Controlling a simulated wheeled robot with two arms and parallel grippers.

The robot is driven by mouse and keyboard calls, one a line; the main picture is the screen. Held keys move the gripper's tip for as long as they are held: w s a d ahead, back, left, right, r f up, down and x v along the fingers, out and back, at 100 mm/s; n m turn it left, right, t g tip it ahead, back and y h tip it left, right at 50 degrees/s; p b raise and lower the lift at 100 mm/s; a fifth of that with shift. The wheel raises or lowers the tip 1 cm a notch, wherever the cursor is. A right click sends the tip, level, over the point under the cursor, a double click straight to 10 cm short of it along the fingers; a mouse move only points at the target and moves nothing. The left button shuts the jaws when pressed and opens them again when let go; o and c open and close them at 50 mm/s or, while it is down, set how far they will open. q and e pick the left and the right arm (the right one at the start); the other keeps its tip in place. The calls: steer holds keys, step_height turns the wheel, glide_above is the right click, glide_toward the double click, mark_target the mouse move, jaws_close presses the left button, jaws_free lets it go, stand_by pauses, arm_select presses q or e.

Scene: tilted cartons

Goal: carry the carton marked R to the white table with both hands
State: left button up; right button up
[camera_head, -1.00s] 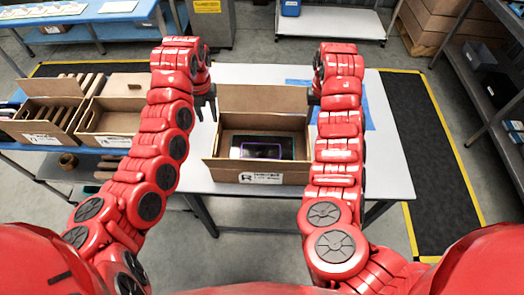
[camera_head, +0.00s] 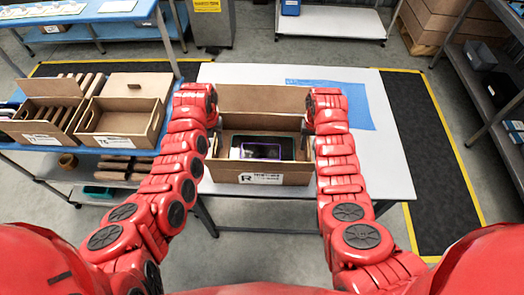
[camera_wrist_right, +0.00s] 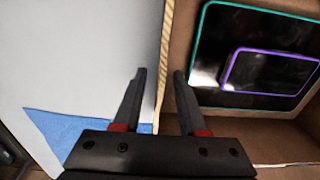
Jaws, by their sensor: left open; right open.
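The carton marked R (camera_head: 225,174) is an open brown box on the white table (camera_head: 385,165), its back flap raised and its R label facing me. Dark flat items with teal and purple edges lie inside; they also show in the right wrist view (camera_wrist_right: 235,45). My left gripper (camera_head: 214,130) is open at the carton's left wall; its fingers are partly hidden. My right gripper (camera_head: 307,125) is open at the right wall. In the right wrist view, the open fingers (camera_wrist_right: 160,78) stand either side of the carton's wall edge (camera_wrist_right: 162,55), with a gap on each side.
A blue sheet (camera_head: 352,105) lies on the table's right part. Two other cartons, one with brown slats (camera_head: 52,112) and one marked differently (camera_head: 118,120), stand on a blue bench at left. Dark shelving (camera_head: 490,90) stands at right.

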arm_select(q)
steer(key=shift+f, duration=1.05)
arm_select(e)
steer(key=shift+f, duration=1.05)
arm_select(q)
jaws_close()
arm_select(e)
jaws_close()
